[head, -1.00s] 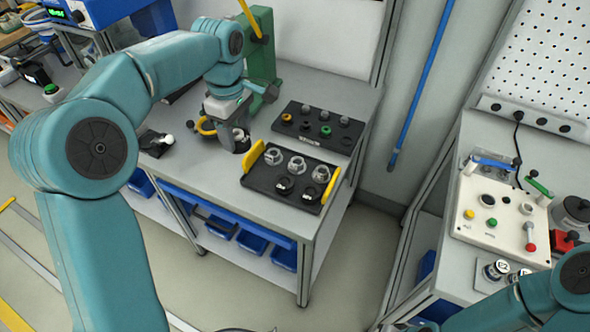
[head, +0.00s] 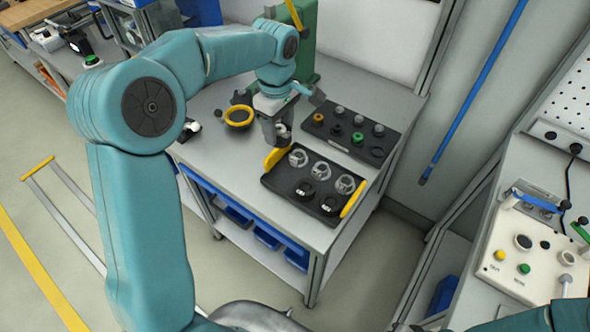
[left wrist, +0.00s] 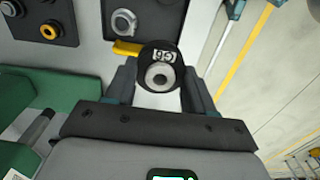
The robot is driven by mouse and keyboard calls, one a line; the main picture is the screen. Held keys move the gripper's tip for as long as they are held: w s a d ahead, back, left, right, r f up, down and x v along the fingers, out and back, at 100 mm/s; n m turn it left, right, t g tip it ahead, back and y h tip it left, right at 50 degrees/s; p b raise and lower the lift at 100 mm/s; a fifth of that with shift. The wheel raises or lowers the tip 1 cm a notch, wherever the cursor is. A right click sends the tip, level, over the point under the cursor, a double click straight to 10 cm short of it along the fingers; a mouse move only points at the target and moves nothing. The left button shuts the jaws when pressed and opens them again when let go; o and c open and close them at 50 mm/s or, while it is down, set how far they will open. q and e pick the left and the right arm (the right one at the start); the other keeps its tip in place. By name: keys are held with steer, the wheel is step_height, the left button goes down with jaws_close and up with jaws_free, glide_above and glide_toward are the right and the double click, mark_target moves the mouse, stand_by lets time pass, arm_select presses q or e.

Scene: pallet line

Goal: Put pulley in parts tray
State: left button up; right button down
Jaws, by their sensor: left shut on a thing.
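My left gripper (head: 279,138) is shut on the pulley, a dark round part with a white label and metal centre that shows in the left wrist view (left wrist: 161,73). In the head view the fingers mostly hide it. The gripper is above the bench, at the far left end of the parts tray (head: 283,181), close to one yellow handle (head: 274,158). The tray is black, with a yellow handle at each end. It holds silver nuts (head: 321,170) and black round parts (head: 305,188). My right gripper is not in view; only part of that arm shows at bottom right.
A black board (head: 345,143) with several small parts lies behind the tray. A yellow ring (head: 238,116) lies left of the gripper. A green machine (head: 305,50) stands at the back. A control panel (head: 530,255) is at the right, across a gap.

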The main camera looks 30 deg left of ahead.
arm_select(q)
step_height(320, 180, down, 16)
steer(key=shift+s+a+r+p, duration=0.1)
steer(key=shift+r+p, duration=0.1)
steer(key=shift+p, duration=0.55)
steer(key=shift+a+f, duration=0.1)
steer(key=shift+f, duration=0.15)
steer(key=o, duration=0.7)
steer(key=shift+b, duration=0.3)
steer(key=shift+o, duration=0.7)
steer(key=shift+r+p, duration=0.4)
steer(key=shift+p, duration=0.1)
step_height(320, 180, up, 12)
steer(key=shift+f+b, duration=0.2)
steer(key=shift+b, duration=0.65)
